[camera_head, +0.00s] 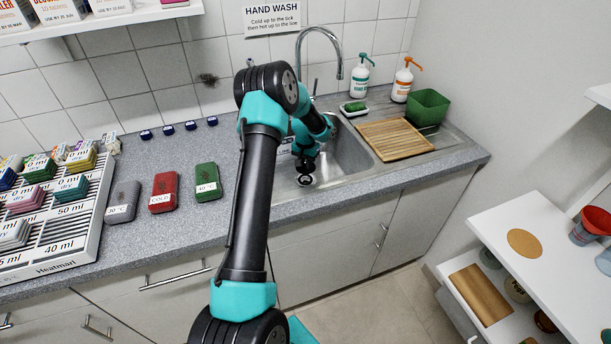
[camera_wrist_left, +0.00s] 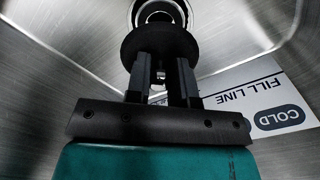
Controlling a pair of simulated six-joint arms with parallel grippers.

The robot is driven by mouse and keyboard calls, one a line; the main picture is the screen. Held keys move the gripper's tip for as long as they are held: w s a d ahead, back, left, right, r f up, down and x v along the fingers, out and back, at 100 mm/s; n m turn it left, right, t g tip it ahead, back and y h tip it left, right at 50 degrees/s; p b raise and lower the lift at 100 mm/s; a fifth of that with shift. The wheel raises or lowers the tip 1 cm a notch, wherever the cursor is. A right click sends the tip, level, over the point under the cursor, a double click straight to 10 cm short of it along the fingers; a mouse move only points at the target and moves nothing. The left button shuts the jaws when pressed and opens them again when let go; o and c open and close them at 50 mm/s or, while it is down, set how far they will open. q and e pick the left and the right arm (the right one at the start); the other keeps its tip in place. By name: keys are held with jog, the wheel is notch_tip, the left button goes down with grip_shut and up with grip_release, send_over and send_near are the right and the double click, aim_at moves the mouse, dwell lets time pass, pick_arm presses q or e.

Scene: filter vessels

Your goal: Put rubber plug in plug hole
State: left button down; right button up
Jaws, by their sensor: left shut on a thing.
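My left gripper (camera_head: 305,166) is down inside the steel sink (camera_head: 349,158), at the end of my arm. In the left wrist view its two fingers (camera_wrist_left: 161,82) are shut on a black round rubber plug (camera_wrist_left: 158,41). The plug hole (camera_wrist_left: 160,10), with a bright metal ring, shows just beyond the plug at the top of that view. The plug covers part of the hole, and I cannot tell whether they touch. In the head view the plug hole (camera_head: 306,181) shows just below the gripper. My right gripper is not in view.
A FILL LINE and COLD label (camera_wrist_left: 262,100) is on the sink wall. The curved tap (camera_head: 339,62) stands behind the sink. A wooden rack (camera_head: 394,139), a green tub (camera_head: 428,108) and pump bottles (camera_head: 402,82) stand right. Coloured blocks (camera_head: 164,190) lie left on the counter.

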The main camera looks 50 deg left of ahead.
aim_at(306, 180)
pick_arm(q)
jog(key=shift+f, duration=1.2)
jog(key=shift+f, duration=1.9)
jog(key=shift+f, duration=0.15)
jog(key=c, duration=1)
grip_release()
notch_tip(306, 180, up, 12)
jog(key=shift+r, duration=0.2)
